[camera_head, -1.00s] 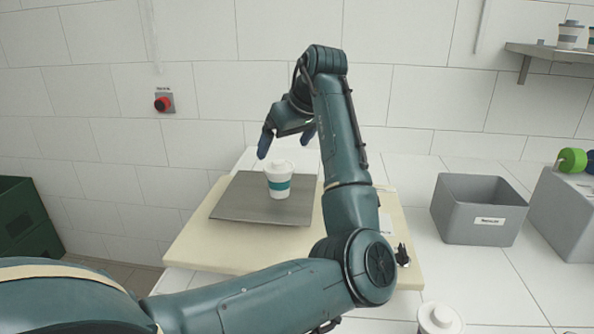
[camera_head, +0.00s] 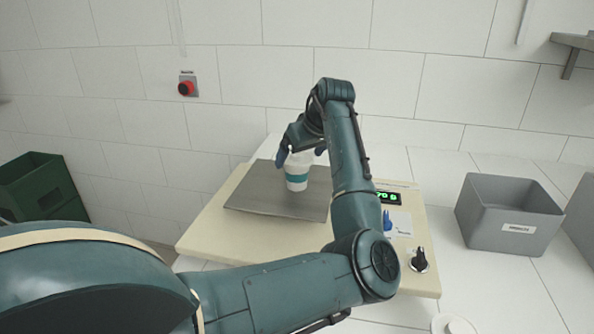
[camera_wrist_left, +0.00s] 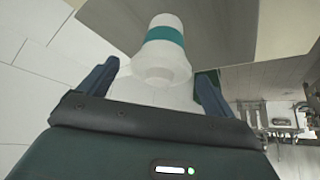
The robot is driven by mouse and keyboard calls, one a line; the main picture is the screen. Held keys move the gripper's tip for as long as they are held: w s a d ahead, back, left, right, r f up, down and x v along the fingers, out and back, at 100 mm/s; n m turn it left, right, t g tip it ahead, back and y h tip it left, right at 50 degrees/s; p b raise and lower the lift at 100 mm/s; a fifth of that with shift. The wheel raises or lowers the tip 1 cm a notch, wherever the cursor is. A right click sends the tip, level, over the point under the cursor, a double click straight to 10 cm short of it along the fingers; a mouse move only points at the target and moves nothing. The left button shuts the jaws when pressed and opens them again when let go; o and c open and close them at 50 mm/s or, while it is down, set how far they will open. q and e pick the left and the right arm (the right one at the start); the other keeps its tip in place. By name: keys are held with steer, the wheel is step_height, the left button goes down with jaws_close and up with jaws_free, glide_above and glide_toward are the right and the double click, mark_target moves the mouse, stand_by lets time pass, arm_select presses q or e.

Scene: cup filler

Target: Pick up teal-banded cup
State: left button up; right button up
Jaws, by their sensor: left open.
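The teal-banded cup (camera_head: 297,172) is white with a teal band and stands upright on the grey metal plate (camera_head: 262,193) of the cream scale in the head view. My left gripper (camera_head: 302,157) is open, with its dark blue fingers at the cup's upper part. In the left wrist view the cup (camera_wrist_left: 163,52) lies ahead and between the two spread fingers (camera_wrist_left: 158,85), with a gap on each side. Its white lid end faces the gripper. The gripper hides part of the cup's top in the head view. My right gripper is not in view.
The cream scale (camera_head: 215,232) has a lit green display (camera_head: 388,198) and a black knob (camera_head: 419,259). A grey labelled bin (camera_head: 510,216) stands to the right. A red button (camera_head: 187,88) is on the tiled wall. A green crate (camera_head: 40,187) is at far left.

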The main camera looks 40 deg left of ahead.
arm_select(q)
steer(key=x, duration=0.3)
steer(key=shift+a+f, duration=0.15)
steer(key=c, duration=1.1)
steer(key=shift+c, duration=0.4)
